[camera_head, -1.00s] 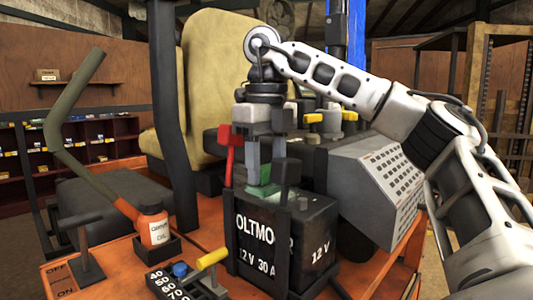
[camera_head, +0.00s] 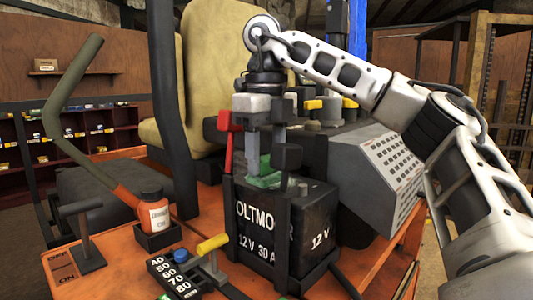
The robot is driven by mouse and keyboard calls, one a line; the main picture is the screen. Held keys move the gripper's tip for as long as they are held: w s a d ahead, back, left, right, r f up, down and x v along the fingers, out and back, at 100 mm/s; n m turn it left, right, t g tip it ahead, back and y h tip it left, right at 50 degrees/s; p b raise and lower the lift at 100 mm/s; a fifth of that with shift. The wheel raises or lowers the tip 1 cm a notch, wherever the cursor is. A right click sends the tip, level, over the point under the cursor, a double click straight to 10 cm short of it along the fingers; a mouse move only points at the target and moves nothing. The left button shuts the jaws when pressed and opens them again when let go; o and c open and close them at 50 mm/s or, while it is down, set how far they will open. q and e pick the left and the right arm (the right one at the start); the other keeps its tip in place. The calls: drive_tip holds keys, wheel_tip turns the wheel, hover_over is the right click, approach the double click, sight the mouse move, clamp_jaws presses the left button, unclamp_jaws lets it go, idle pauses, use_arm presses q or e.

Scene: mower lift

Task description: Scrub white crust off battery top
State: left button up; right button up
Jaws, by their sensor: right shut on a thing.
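The black battery (camera_head: 265,231), lettered "OLTMO", "12 V" and "30 A", stands upright in a dark frame on the orange mower deck. My right gripper (camera_head: 266,158) reaches down from above over its top. It is shut on a green scrubbing tool (camera_head: 265,181), which is low at the battery top; whether it touches cannot be told. The fingers, the tool and dark posts hide much of the battery top, and I cannot make out any white crust. My left gripper is not in view.
A red lever (camera_head: 226,138) stands close left of the gripper. A grey perforated box (camera_head: 391,176) is to the right, and the tan seat (camera_head: 205,80) is behind. A bottle (camera_head: 154,210) and a yellow-handled lever (camera_head: 213,244) stand at the front left.

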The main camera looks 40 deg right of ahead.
drive_tip(key=shift+f+b, duration=0.45)
drive_tip(key=shift+f, duration=0.3)
